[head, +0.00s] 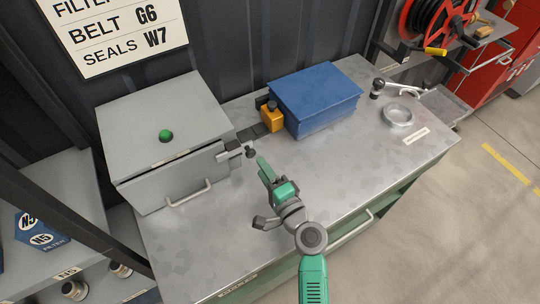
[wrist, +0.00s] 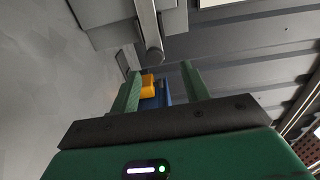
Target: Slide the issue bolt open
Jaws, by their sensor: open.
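The bolt (head: 236,152) sits at the right end of the grey box's front (head: 175,160), with a dark round knob (head: 251,152) at its end. In the wrist view a metal bar (wrist: 147,25) with a round dark end (wrist: 154,57) lies ahead of my gripper, just past the gap between the fingers. My gripper (head: 263,168) is just right of and below the knob in the head view. Its two green fingers (wrist: 160,88) are apart with nothing between them. I cannot tell the exact distance to the knob.
The grey box has a green button (head: 165,135) on top and a front handle (head: 189,194). A blue box (head: 315,92) and a yellow block (head: 272,118) stand behind my gripper. A metal ring (head: 397,115) lies at the right. The bench front is clear.

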